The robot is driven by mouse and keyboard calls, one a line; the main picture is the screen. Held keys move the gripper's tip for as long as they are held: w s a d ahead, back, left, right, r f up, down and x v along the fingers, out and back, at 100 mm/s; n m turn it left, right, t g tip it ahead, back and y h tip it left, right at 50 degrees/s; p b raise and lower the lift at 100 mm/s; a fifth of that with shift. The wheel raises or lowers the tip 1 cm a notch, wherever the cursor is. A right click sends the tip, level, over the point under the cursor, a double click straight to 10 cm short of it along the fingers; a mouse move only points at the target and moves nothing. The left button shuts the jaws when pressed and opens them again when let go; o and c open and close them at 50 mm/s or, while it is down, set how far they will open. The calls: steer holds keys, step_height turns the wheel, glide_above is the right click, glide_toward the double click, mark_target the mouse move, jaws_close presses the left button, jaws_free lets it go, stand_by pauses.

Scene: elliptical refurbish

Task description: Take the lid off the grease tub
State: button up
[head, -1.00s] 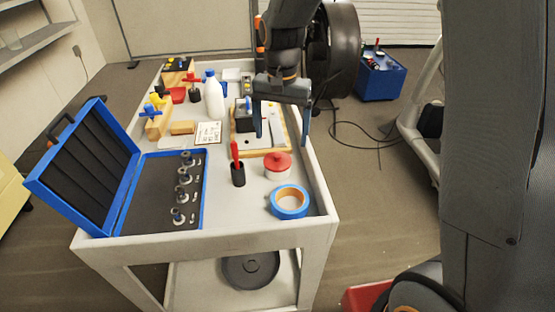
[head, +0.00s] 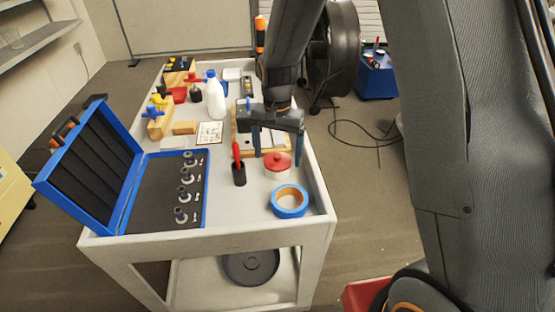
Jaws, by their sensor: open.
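The grease tub (head: 277,174) is a small white tub standing on the cart top, right of centre, with a red lid (head: 277,160) that has a knob on top. The lid sits on the tub. My gripper (head: 277,156) is open and empty, pointing down. Its two fingers appear on either side of the lid in the picture, at or just behind it; I cannot tell the exact depth or whether they touch it.
A red-handled tool in a black holder (head: 239,176) stands just left of the tub. A blue tape roll (head: 289,201) lies in front. An open blue case (head: 164,190) fills the left. A white bottle (head: 216,98) and a wooden-edged tray (head: 243,143) stand behind.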

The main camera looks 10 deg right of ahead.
steer(key=c, duration=1.1)
steer(key=shift+r, duration=0.1)
